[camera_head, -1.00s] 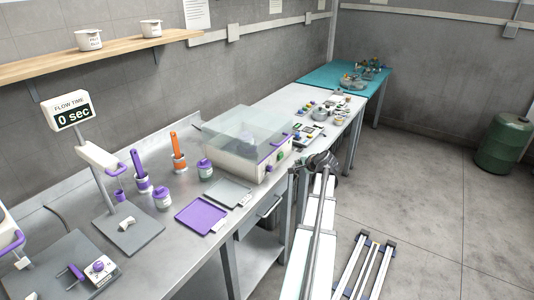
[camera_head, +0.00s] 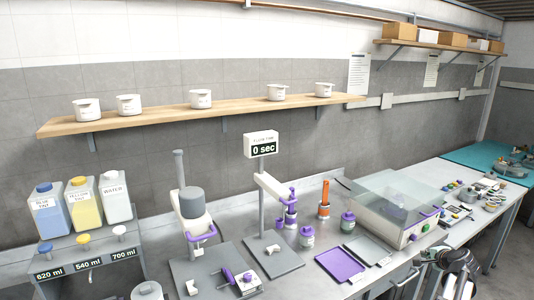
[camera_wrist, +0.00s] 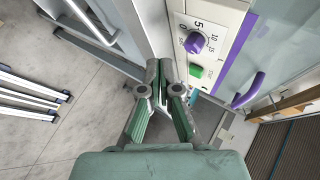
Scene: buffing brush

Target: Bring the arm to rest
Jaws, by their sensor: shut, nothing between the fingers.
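My gripper (camera_wrist: 159,76) shows in the wrist view with its green-grey fingers brought together at the tips. It is shut and holds nothing. It is over the front edge of the bench, beside the front panel of the clear-lidded machine (camera_wrist: 203,62), which has a purple dial and a green button. In the head view part of my arm (camera_head: 458,262) shows at the lower right, in front of the bench and just right of the machine (camera_head: 400,208). The fingers are too small to make out there.
A wooden shelf (camera_head: 240,106) with white pots runs above. Open floor (camera_wrist: 40,130) lies left in the wrist view.

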